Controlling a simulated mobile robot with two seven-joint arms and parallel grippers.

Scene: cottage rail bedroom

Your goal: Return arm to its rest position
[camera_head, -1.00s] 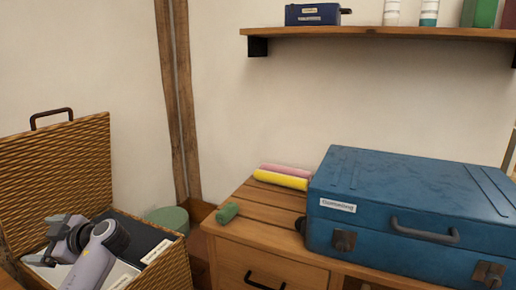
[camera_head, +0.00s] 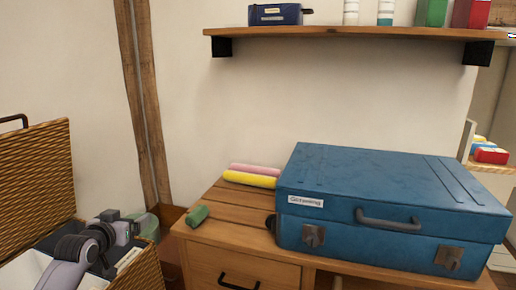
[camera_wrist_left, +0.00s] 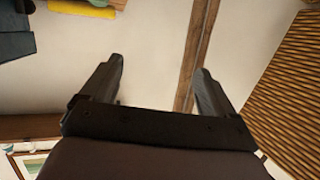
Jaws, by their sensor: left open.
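My left gripper (camera_head: 122,226) is at the lower left of the head view, in front of the open wicker basket (camera_head: 38,165). In the left wrist view its two fingers (camera_wrist_left: 160,85) stand well apart with nothing between them. The wall shows beyond the fingers, and the basket's woven side is at the right of that view. My right gripper is in neither view.
A wooden desk (camera_head: 205,232) holds a blue suitcase (camera_head: 370,180), a yellow roll (camera_head: 249,180), a pink roll (camera_head: 255,168) and a green roll (camera_head: 197,216). A wall shelf (camera_head: 350,32) hangs above.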

